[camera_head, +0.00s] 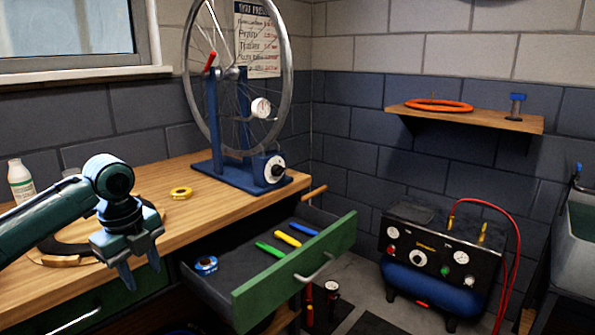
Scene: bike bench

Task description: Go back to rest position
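My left gripper (141,268) hangs at the left with its fingers pointing down. Its two fingertips are apart and nothing shows between them, so it is open and empty. It is in front of the workbench (224,212) edge, left of the open drawer (290,272). My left arm comes in from the left edge and covers part of the bench top. My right gripper is not in view.
The green-fronted drawer sticks out, holding several coloured tools and a blue tape roll (206,265). A wheel (284,75) on a blue stand (232,175) and yellow tape (181,193) are on the bench. A compressor (440,262) stands at right.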

